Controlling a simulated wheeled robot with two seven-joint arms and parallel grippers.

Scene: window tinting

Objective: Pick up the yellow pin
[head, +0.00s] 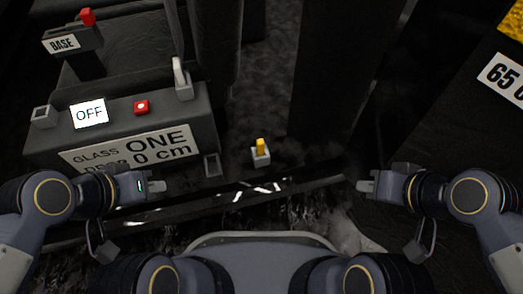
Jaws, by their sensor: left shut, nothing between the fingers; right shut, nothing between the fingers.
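The yellow pin (261,145) stands upright in a small light grey holder (261,157) on the dark surface, near the middle of the head view. My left gripper (160,186) is shut and empty, to the left of the pin and nearer to me. My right gripper (362,186) is shut and empty, to the right of the pin and nearer to me. Neither gripper touches the pin or its holder.
A dark box (180,125) at the left bears an "OFF" screen (89,114), a red button (141,107) and a grey lever (182,80). A "BASE" label (62,45) with a red knob (87,16) is behind. A dark post (335,70) rises behind the pin.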

